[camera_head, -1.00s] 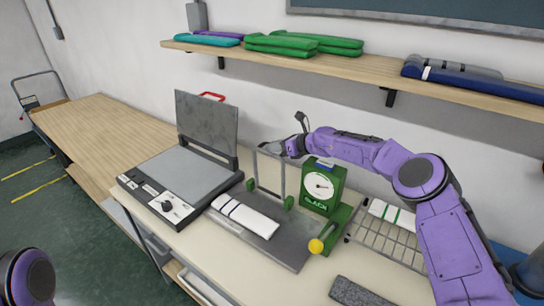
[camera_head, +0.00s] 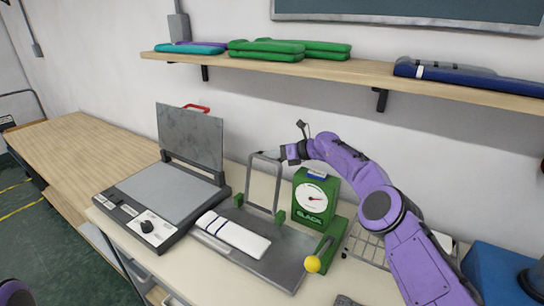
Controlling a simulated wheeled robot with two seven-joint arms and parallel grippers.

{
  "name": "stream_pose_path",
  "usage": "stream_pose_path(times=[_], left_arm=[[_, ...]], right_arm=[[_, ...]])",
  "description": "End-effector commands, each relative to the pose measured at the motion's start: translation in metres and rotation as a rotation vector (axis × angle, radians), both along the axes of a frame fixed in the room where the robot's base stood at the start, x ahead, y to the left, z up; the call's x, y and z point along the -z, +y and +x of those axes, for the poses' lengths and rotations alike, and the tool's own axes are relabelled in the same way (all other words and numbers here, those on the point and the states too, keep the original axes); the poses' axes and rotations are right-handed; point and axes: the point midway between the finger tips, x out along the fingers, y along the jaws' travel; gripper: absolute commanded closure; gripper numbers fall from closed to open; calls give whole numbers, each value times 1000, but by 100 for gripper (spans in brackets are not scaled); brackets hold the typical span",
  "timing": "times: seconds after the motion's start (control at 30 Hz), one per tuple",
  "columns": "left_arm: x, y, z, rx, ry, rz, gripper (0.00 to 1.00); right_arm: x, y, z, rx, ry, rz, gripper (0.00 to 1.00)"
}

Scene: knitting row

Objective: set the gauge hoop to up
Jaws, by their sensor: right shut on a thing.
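The gauge hoop (camera_head: 279,186) is a thin grey rectangular frame. It stands about upright between small green hinge blocks, at the back of a grey metal plate (camera_head: 287,266). A folded white knit piece (camera_head: 233,235) with dark stripes lies flat on the plate in front of the hoop. My right gripper (camera_head: 276,154) is at the hoop's top right corner and shut on the hoop; its fingertips are small and hard to make out. My left gripper is out of view; only a bit of the left arm shows at the lower left corner.
A green dial gauge (camera_head: 316,200) stands just right of the hoop, with a yellow-knobbed lever (camera_head: 313,264) in front. A press with a raised lid (camera_head: 190,137) is on the left. A wire rack (camera_head: 368,246) lies partly behind my right arm. A wooden shelf (camera_head: 345,73) runs above.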

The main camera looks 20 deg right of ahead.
Motion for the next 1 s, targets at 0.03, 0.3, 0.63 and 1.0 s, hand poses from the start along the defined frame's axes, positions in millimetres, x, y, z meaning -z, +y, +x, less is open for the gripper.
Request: stream_pose_path(times=[0.03,0.3,0.63,1.0], left_arm=[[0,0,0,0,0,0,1],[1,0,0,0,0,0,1],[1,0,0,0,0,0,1],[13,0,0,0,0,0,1]], right_arm=[[5,1,-1,-4,7,-5,100],[6,1,-1,-5,7,-7,75],[6,0,-2,-5,7,-7,75],[-14,-40,-35,4,1,-3,75]])
